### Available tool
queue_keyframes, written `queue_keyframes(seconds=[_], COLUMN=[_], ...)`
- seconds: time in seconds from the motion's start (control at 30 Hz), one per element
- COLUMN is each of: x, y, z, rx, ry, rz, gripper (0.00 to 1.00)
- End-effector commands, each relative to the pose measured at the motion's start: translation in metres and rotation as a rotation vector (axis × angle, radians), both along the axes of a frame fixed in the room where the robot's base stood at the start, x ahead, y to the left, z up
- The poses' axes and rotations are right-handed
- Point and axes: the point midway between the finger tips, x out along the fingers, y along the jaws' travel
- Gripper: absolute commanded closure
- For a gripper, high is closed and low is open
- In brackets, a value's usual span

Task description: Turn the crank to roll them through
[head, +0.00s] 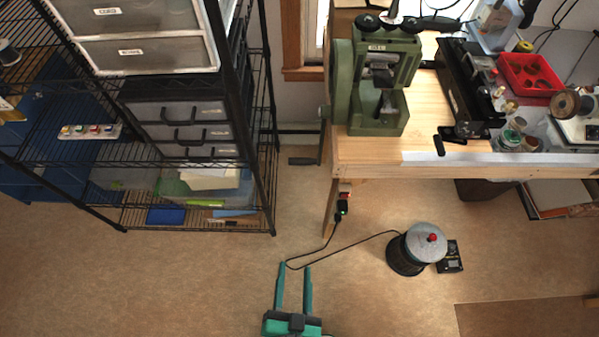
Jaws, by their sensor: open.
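A green rolling mill (378,110) stands upright at the left end of the wooden workbench. Its metal rollers (380,76) show in the middle of its frame. A dark crank (322,145) hangs down at the mill's left side, with its grip (303,161) pointing left, beside the bench edge. What lies at the rollers is too small to tell. My gripper (295,268) is teal, open and empty, with its two fingers pointing up the picture. It is low in the view, well below the crank and apart from it.
A black wire shelf (272,150) with drawers stands close left of the crank. The workbench (360,150) holds a red tray (530,73) and several tools. A grey-topped canister (418,245) stands on the floor, its cable running left near my gripper. Floor below the shelf is clear.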

Motion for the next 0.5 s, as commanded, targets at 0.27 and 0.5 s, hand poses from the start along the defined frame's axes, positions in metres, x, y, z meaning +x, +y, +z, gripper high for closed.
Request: queue_keyframes(seconds=[0.27, 0.5], x=[0.100, 0.197], y=[0.014, 0.016], z=[-0.060, -0.089], rx=[0.423, 0.753], ry=[-0.002, 0.008], rz=[-0.133, -0.212], gripper=[0.56, 0.56])
